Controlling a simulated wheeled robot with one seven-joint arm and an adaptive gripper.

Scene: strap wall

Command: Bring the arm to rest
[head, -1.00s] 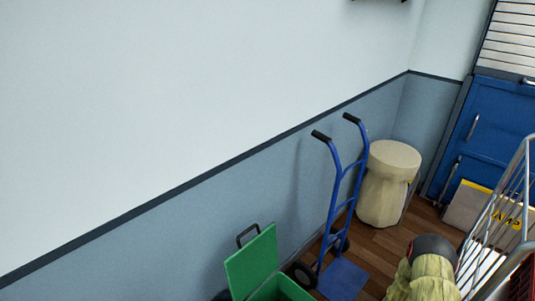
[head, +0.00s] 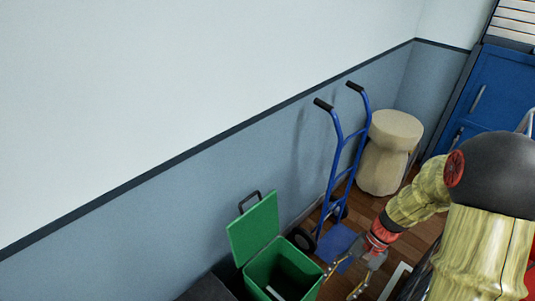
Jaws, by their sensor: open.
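My arm comes in from the lower right of the head view, with yellowish links and a dark joint. It bends down to the left. My gripper (head: 343,283) is at the bottom, its two fingers spread apart with nothing seen between them. It points down, just right of the green bin (head: 262,248) in the picture. I cannot tell whether it touches the bin.
The green bin has its lid up and a pale item inside. A blue hand truck (head: 340,160) leans by the wall. A beige round sack or drum (head: 388,155) stands in the corner. A blue door (head: 492,95) is at the right. The upper wall is bare.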

